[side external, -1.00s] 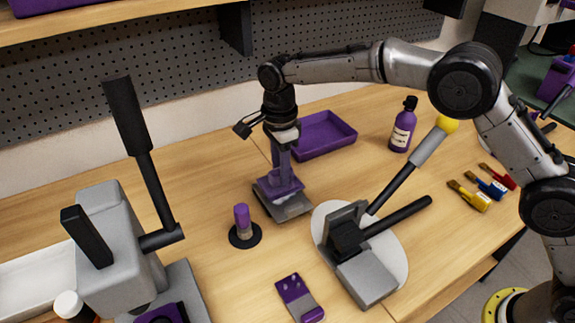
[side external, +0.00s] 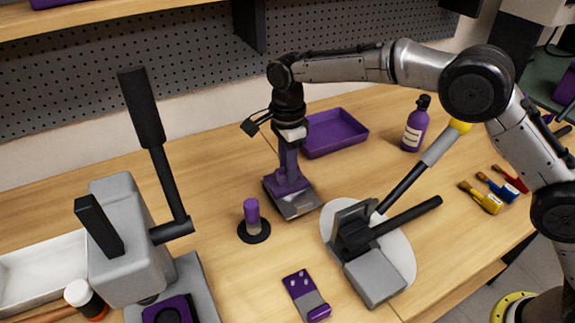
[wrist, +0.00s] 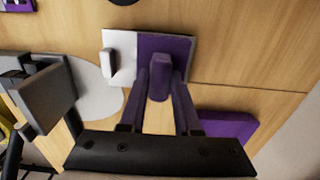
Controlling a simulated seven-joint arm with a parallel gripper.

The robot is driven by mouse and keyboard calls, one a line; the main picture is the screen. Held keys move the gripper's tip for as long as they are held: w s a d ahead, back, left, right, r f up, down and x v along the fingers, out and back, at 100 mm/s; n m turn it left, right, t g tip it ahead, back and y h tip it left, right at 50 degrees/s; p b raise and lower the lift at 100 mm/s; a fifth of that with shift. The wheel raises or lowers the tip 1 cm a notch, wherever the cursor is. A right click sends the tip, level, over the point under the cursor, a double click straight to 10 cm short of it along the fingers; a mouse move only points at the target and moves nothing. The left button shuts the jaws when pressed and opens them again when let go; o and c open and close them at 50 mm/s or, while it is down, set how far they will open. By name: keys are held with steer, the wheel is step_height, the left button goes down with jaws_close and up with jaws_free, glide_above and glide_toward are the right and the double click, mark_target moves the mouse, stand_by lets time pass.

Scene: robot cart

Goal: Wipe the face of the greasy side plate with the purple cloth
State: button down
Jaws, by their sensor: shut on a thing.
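The side plate (side external: 299,207) is a grey, square-edged plate lying flat on the wooden bench. The purple cloth (side external: 289,181) lies over its far part. In the wrist view the plate's pale face (wrist: 122,42) shows on the left and the cloth (wrist: 180,50) covers the right part. My gripper (side external: 287,172) points straight down over the plate. Its fingers (wrist: 160,88) are shut on a raised purple grip in the middle of the cloth. The face under the cloth is hidden. I cannot make out grease on the bare part.
A purple tray (side external: 335,148) lies behind the plate. A purple-topped stamp (side external: 252,212) stands close to its left front. A grey clamp-like tool (side external: 375,283) on a pale disc (side external: 403,251) lies to the right. A purple bottle (side external: 416,124) stands at back right. A lever press (side external: 130,230) fills the left.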

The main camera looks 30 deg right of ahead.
mark_target(274, 185)
steer(key=shift+f, duration=0.55)
stand_by(1.2)
steer(key=shift+a, duration=0.5)
steer(key=shift+a, duration=1.15)
steer(key=shift+d+r, duration=0.1)
steer(key=shift+d, duration=0.05)
steer(key=shift+d, duration=2.15)
